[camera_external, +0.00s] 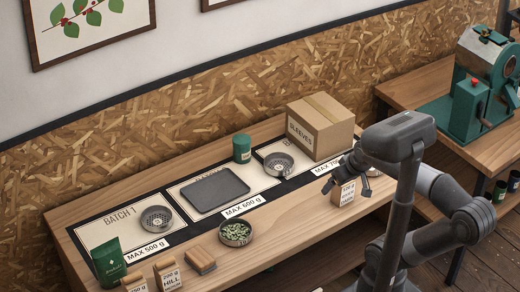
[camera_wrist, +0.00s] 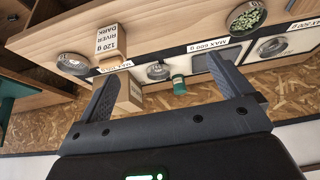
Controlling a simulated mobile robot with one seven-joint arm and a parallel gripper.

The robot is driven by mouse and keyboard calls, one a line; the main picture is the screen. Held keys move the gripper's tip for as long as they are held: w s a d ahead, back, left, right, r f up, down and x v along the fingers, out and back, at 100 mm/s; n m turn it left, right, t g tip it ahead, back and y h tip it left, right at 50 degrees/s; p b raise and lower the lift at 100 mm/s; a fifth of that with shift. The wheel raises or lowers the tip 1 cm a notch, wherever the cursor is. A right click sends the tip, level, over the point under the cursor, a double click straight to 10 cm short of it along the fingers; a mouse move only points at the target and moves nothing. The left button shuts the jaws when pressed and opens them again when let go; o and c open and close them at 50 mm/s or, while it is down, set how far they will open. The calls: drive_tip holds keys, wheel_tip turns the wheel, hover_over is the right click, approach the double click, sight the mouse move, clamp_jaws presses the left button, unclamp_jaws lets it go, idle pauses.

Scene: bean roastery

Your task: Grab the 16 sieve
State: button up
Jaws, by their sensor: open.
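Several round metal sieves lie on the bench, and no size number is legible, so I cannot tell which is the 16. One sieve (camera_external: 157,219) lies on the BATCH 1 mat and also shows in the wrist view (camera_wrist: 271,47). Another sieve (camera_external: 279,165) lies left of the cardboard box; it also shows in the wrist view (camera_wrist: 157,71). My gripper (camera_external: 349,184) is open and empty, above the right part of the bench (camera_wrist: 165,72).
A dish of green beans (camera_external: 235,233) sits near the front edge. A dark tray (camera_external: 216,190), green canister (camera_external: 242,148) and SLEEVES box (camera_external: 320,126) stand behind. A green pouch (camera_external: 109,262) stands front left.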

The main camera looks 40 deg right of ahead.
drive_tip(key=c, duration=1.4)
drive_tip(key=w+d+f+g+h, duration=0.1)
drive_tip(key=w+d+f+g, duration=0.1)
drive_tip(key=w+d, duration=0.75)
drive_tip(key=w+d+f+g, duration=0.3)
drive_tip(key=w+d, duration=0.5)
drive_tip(key=d, duration=0.3)
drive_tip(key=w+d+f+y, duration=0.1)
drive_tip(key=w+d+f, duration=0.2)
drive_tip(key=d+f, duration=0.5)
drive_tip(key=shift+n+g, duration=0.3)
drive_tip(key=shift+n, duration=0.1)
drive_tip(key=f, duration=0.3)
drive_tip(key=d+f, duration=0.1)
drive_tip(key=f, duration=0.5)
drive_tip(key=shift+s+d, duration=0.15)
drive_tip(key=shift+d, duration=0.05)
